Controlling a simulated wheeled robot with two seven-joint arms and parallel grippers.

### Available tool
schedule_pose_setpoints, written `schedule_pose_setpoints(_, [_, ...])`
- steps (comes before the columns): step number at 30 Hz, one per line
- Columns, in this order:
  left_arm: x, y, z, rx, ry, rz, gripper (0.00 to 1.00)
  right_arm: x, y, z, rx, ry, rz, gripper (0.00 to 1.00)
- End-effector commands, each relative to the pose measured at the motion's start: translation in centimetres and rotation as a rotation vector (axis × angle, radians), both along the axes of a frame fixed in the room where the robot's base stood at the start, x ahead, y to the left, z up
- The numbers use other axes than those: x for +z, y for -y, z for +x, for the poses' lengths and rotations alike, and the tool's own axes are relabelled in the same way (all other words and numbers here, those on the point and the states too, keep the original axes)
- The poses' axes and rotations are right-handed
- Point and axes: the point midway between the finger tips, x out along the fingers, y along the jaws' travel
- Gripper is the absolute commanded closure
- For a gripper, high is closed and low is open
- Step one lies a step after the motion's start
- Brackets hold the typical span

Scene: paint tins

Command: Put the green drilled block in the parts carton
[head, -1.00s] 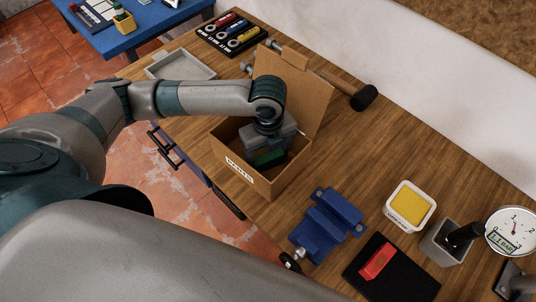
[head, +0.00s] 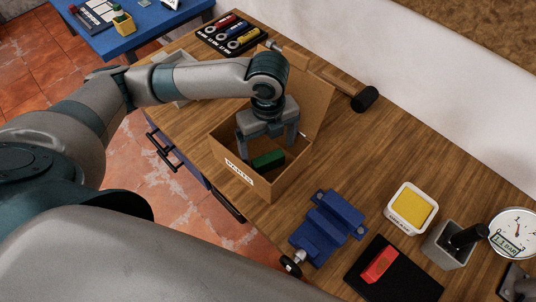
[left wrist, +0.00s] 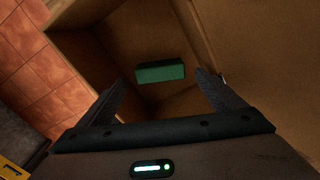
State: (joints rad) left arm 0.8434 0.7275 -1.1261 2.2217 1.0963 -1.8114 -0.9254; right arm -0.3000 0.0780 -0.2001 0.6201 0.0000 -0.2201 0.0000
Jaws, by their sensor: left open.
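The green drilled block (head: 268,160) lies inside the open parts carton (head: 262,186), on its floor as far as I can tell. The block also shows in the left wrist view (left wrist: 160,72), below and between my fingers and apart from them. No holes can be made out on it. My left gripper (head: 267,146) is open and empty, pointing down over the carton with its fingers at about the height of the opening. The carton's lid flap stands up at the back. My right gripper is not in view.
A blue vise (head: 328,226) stands right of the carton. A red block on a black mat (head: 395,275), a yellow sponge tray (head: 411,207) and a grey holder (head: 447,244) are further right. A mallet (head: 364,98) lies behind. Bare wood lies between the carton and the sponge tray.

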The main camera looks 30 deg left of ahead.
Motion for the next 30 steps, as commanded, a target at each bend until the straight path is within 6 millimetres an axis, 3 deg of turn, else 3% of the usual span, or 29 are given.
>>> schedule_pose_setpoints(6, [3.8,0.0,0.1,-0.001,0.004,-0.001,0.11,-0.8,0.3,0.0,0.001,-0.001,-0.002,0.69])
schedule_pose_setpoints(12, [6.0,0.0,0.1,0.0,0.002,0.0,0.11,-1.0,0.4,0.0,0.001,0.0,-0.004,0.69])
schedule_pose_setpoints(30, [6.5,0.0,0.0,0.0,-0.001,0.001,0.11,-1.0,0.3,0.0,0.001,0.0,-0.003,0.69])
